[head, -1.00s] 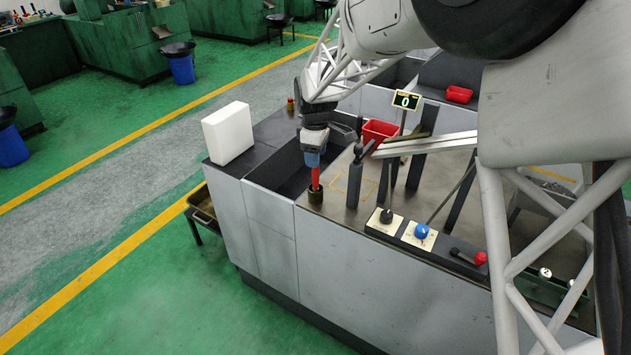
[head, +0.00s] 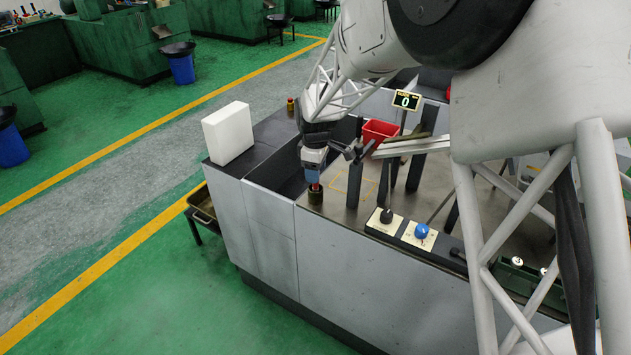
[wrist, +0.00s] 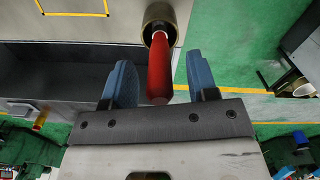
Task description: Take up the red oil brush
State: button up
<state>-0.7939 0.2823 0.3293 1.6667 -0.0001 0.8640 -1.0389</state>
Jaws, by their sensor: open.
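The red oil brush (wrist: 159,72) stands handle-up in a round cup (head: 315,197) at the near left corner of the bench. My gripper (head: 313,178) is open, pointing down right over the cup. In the wrist view its two blue fingers lie on either side of the red handle, with a visible gap on each side. The brush's head is hidden inside the cup (wrist: 158,14).
A dark open trough (wrist: 65,85) lies beside the cup. A white block (head: 228,132) stands on the bench's left end. Dark posts (head: 354,183), a red bin (head: 378,132) and a counter display reading 0 (head: 406,100) stand to the right. A blue knob (head: 421,231) sits on the front edge.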

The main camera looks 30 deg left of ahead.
jog(key=shift+f, duration=0.1)
dwell(0.5)
grip_shut()
jog(key=shift+r, duration=5)
jog(key=c, duration=0.8)
grip_release()
grip_shut()
